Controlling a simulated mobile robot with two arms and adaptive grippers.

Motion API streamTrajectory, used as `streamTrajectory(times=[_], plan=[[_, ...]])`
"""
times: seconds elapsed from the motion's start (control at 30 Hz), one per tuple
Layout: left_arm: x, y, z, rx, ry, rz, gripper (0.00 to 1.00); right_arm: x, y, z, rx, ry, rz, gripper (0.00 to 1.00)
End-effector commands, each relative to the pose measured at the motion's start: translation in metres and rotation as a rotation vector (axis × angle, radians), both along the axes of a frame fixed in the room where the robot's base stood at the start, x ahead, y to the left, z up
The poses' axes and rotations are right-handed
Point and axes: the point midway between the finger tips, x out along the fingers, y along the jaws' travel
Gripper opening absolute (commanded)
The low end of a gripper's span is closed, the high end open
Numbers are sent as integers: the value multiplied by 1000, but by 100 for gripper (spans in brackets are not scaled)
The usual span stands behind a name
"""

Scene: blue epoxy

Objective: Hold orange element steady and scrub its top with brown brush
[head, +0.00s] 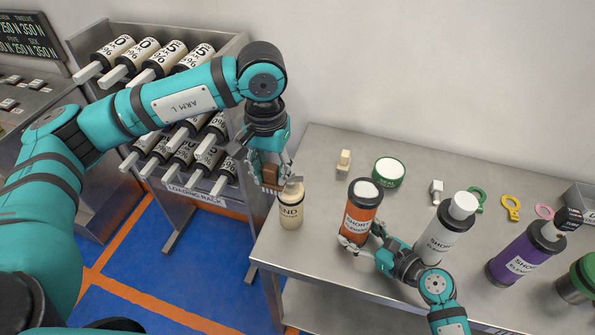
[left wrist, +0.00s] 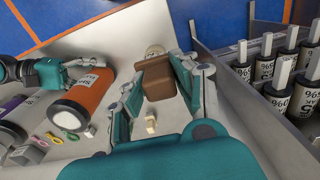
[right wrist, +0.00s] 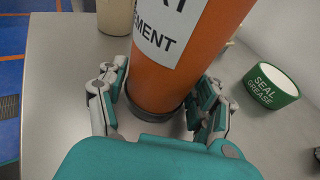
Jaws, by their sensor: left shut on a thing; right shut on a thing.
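The orange element (head: 360,220) stands upright on the steel table, with a white label, dark end bands and a pale top. My right gripper (head: 364,243) is shut on its lower part; in the right wrist view the fingers (right wrist: 160,105) sit on both sides of the orange body (right wrist: 165,75). My left gripper (head: 276,178) is shut on the brown brush (head: 270,174), held to the left of the orange element, above or close to a cream cylinder marked END. In the left wrist view the brush (left wrist: 157,78) is a brown block between the fingers (left wrist: 155,88). Its bristles are not clearly visible.
The cream cylinder (head: 291,212) stands near the table's left edge. Behind are a small cream block (head: 344,162) and a green seal grease tin (head: 388,172). A white-grey element (head: 442,235) and a purple element (head: 520,258) stand to the right. A loading rack (head: 190,190) is at left.

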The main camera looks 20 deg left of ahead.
Motion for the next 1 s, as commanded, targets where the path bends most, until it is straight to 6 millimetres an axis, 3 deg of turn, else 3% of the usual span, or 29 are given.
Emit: streamTrajectory(times=[0.1, 0.3, 0.5, 0.7, 1.0], plan=[[3, -29, 14, -3, -14, -89, 3, 0, 0, 0, -1, 1, 1, 38], [30, -100, 38, -18, -4, -35, 3, 0, 0, 0, -1, 1, 1, 38], [40, -160, 61, -9, 1, 6, 3, 0, 0, -1, -1, 1, 0, 38], [40, -183, 68, 0, 2, 25, 3, 0, 0, -1, -2, 1, 0, 38], [40, -183, 50, 0, 4, 27, 3, -1, 0, -1, -1, 2, 2, 38]])
